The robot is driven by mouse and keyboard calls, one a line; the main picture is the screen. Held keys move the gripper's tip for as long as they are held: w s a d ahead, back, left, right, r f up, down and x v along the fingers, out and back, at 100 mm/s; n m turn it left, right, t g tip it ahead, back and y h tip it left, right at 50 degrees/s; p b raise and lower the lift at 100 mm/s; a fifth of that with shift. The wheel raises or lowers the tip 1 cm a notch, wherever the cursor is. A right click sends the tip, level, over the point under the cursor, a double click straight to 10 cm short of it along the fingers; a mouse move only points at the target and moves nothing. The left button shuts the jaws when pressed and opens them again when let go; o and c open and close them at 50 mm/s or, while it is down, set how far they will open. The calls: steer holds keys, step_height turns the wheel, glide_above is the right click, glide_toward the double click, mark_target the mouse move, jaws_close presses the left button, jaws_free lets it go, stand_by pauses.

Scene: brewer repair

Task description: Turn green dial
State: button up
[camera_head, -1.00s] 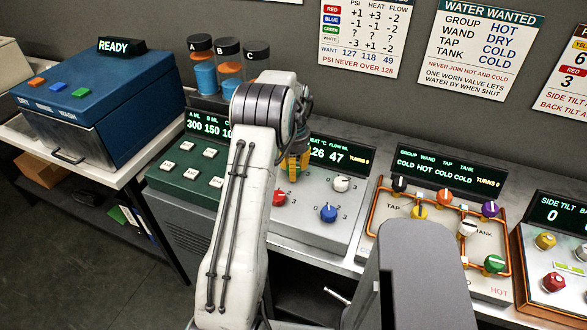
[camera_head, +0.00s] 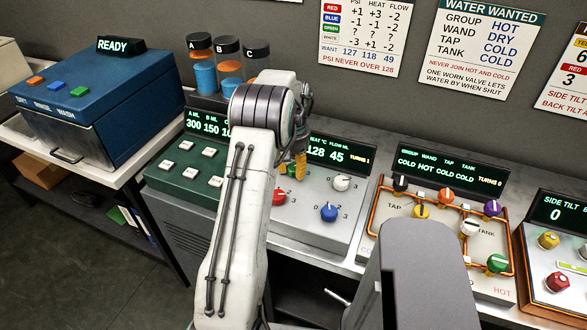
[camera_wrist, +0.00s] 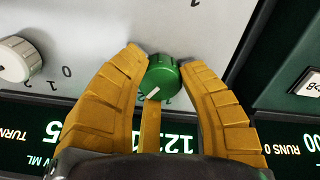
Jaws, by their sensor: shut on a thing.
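The green dial (camera_wrist: 162,76) sits on the pale panel between the yellow fingertips of my gripper (camera_wrist: 160,68) in the wrist view. The fingers are closed around its sides, and its white pointer mark shows at the lower left. In the head view my gripper (camera_head: 299,166) is over the back of the panel, and my arm mostly hides the green dial. The display (camera_head: 339,154) above reads 128 and 45, with TURNS 1; its left part is hidden.
The same panel holds a white dial (camera_head: 342,183), a blue dial (camera_head: 329,212) and a red dial (camera_head: 279,197). A green button panel (camera_head: 185,180) stands at left. A pipe panel with several knobs (camera_head: 420,211) stands at right. Wall charts hang behind.

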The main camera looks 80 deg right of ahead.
mark_target(293, 167)
steer(key=shift+f+n, duration=0.1)
steer(key=shift+n, duration=0.9)
steer(key=o, duration=1.2)
step_height(293, 167, up, 12)
stand_by(0.7)
